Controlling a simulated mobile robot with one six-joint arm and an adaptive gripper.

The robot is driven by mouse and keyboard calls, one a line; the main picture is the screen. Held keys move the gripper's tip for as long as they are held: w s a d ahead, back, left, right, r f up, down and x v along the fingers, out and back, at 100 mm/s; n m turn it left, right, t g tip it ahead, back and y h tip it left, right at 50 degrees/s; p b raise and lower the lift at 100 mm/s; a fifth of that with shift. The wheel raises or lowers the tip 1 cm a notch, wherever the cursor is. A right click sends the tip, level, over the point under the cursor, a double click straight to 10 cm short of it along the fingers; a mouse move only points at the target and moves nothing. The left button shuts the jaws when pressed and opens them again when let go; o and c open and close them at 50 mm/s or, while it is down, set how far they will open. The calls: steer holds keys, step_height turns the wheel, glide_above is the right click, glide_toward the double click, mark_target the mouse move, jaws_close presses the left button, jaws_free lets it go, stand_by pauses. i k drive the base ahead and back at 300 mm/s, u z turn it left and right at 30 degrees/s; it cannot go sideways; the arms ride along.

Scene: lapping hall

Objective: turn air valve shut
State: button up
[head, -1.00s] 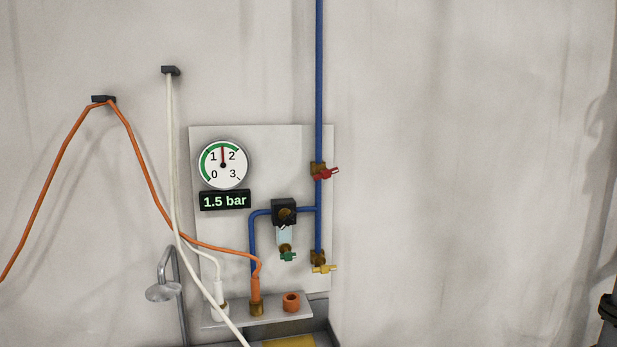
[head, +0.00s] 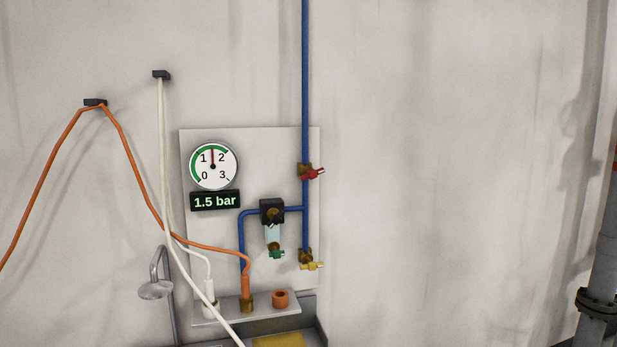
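A blue pipe (head: 305,90) runs down the wall panel in the head view. A brass valve with a red handle (head: 313,173) sits on it, level with the gauge; the handle sticks out to the right, across the pipe. A second brass valve with a yellow handle (head: 312,266) is at the pipe's lower end, its handle also pointing right. I cannot tell from labels which is the air valve. A round gauge (head: 213,167) has its needle between 1 and 2, and the display (head: 215,201) reads 1.5 bar. My gripper is not in view.
A black regulator (head: 272,211) with a clear bowl and green drain hangs on the panel. An orange hose (head: 133,157) and a white hose (head: 165,150) hang at left near a shower head (head: 156,290). A grey flanged pipe (head: 598,285) stands far right. The wall between is bare.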

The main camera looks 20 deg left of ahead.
mark_target(314, 174)
steer(key=u, duration=0.1)
steer(key=i, duration=1)
steer(key=z, duration=0.05)
